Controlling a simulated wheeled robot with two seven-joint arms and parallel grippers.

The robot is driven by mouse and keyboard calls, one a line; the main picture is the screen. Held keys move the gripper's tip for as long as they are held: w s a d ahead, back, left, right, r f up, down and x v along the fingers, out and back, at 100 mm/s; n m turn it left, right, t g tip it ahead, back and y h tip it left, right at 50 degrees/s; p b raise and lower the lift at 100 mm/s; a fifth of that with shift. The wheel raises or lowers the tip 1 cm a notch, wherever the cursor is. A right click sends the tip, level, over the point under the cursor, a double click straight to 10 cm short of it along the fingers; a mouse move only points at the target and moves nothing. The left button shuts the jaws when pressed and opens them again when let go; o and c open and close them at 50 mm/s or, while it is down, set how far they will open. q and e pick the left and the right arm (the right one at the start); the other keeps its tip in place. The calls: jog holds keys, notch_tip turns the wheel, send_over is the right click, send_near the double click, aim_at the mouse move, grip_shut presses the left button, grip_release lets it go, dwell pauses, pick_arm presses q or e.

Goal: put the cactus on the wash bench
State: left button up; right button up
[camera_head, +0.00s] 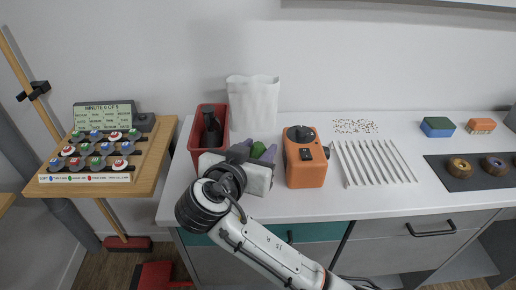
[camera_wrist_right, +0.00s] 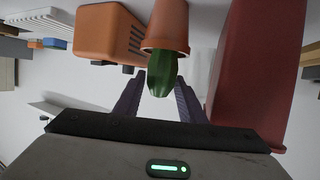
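The green cactus (camera_wrist_right: 160,75) stands in a terracotta pot (camera_wrist_right: 168,25), between the red bin and the orange machine. The right wrist view is upside down, so the pot is at its top. My left gripper is out of view.
A red bin (camera_head: 196,140) with a black bottle is on the left, an orange machine (camera_head: 305,175) on the right. A white bag (camera_head: 253,100) stands behind. A slatted rack (camera_head: 375,163) lies further right. A wooden side table (camera_head: 160,145) holds a board of discs.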

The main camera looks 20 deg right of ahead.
jog(key=shift+o, duration=0.3)
jog(key=shift+r, duration=0.15)
jog(key=v, duration=0.7)
jog(key=shift+s+b, duration=0.2)
jog(key=shift+b, duration=0.15)
jog(key=shift+a, duration=0.1)
